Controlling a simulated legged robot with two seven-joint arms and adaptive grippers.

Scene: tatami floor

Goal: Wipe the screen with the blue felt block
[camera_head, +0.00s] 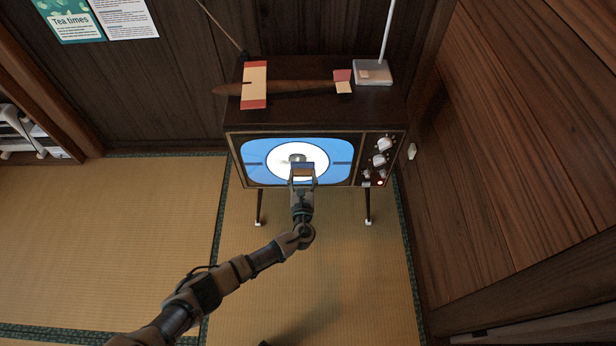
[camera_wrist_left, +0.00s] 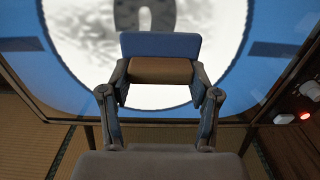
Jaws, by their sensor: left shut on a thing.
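The screen (camera_head: 256,152) is the lit front of an old television, blue with a white disc in its middle. It also fills the upper part of the left wrist view (camera_wrist_left: 70,65). My left gripper (camera_head: 302,175) is in front of the screen's lower middle, shut on the felt block. The block (camera_wrist_left: 160,46) has a blue felt face and a brown back, and its blue side points toward the screen. I cannot tell whether the felt touches the glass. A grey smudge or reflection (camera_wrist_left: 140,14) shows on the white disc above the block. My right gripper is not in view.
The television cabinet (camera_head: 310,120) stands on thin legs, with knobs (camera_head: 382,152) and a red light to the screen's right. A model plane (camera_head: 290,87) and an antenna base (camera_head: 373,73) rest on top. A wooden wall closes the right side; tatami (camera_head: 110,220) is clear at left.

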